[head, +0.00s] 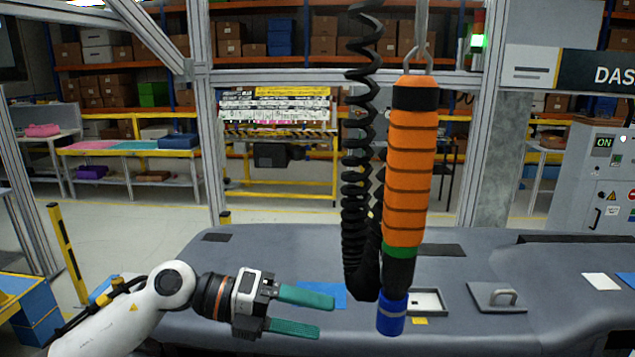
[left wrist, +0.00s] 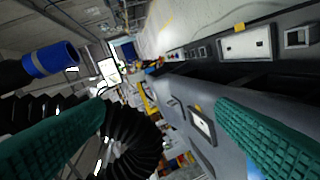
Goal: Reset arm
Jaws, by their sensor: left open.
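My left gripper (head: 312,315) comes in from the left in the head view, low over the grey dashboard module (head: 275,255). Its two green fingers are apart with nothing between them. The fingers also show at both sides of the left wrist view (left wrist: 165,140). An orange hanging tool (head: 408,165) with a blue tip (head: 391,314) hangs to the right of the fingers, apart from them. Its blue end shows at upper left in the left wrist view (left wrist: 50,60). My right gripper is in neither view.
A black coiled hose (head: 357,190) hangs beside the tool, close to my left fingers. A grey plate with a handle (head: 496,297) and a white-framed opening (head: 427,301) are on the dashboard. A metal frame post (head: 203,150) stands behind. Shelves with boxes fill the back.

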